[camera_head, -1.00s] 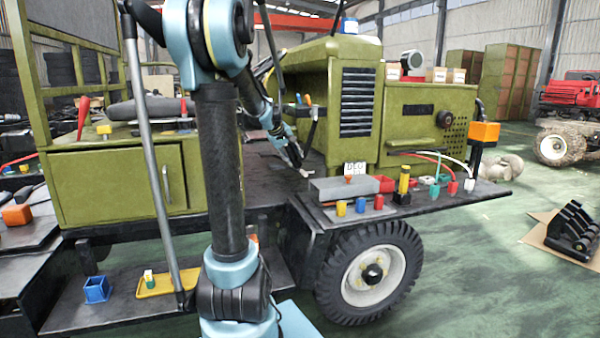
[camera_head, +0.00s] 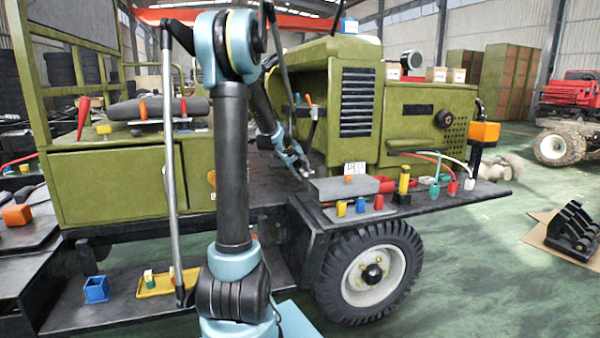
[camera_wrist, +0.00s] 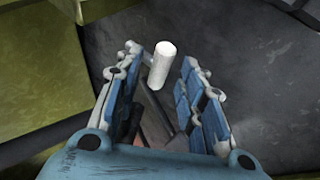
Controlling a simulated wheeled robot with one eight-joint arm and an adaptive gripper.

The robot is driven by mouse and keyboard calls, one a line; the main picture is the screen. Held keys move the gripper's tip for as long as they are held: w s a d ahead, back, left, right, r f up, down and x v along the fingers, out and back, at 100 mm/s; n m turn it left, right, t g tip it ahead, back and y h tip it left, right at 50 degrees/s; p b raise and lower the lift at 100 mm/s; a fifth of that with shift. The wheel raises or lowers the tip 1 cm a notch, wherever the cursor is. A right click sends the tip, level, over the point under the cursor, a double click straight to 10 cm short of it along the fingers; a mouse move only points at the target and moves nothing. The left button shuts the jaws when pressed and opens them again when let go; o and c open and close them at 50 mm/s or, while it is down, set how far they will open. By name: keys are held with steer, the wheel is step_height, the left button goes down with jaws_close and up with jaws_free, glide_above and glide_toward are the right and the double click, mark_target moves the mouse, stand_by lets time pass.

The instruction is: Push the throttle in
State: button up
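A white cylindrical knob (camera_wrist: 163,62) on a thin stem stands between and slightly beyond my fingertips in the wrist view. It may be the throttle, but no label shows. My gripper (camera_wrist: 165,75) is open around it, with a visible gap to each finger. In the head view my gripper (camera_head: 302,168) is low over the dark floor of the green vehicle, left of the engine hood; the white knob is not clear there.
Small levers with orange tips (camera_head: 308,99) stand above my gripper by the hood (camera_head: 356,60). A grey block (camera_head: 345,188) and several coloured knobs sit on the fender shelf to the right. A green cabinet (camera_head: 110,185) stands left of my arm.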

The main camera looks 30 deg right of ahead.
jaws_close()
steer(key=shift+s+d, duration=0.3)
steer(key=shift+d, duration=0.5)
jaws_free()
steer(key=v, duration=1.1)
steer(key=shift+a+r, duration=0.25)
steer(key=shift+r, duration=0.1)
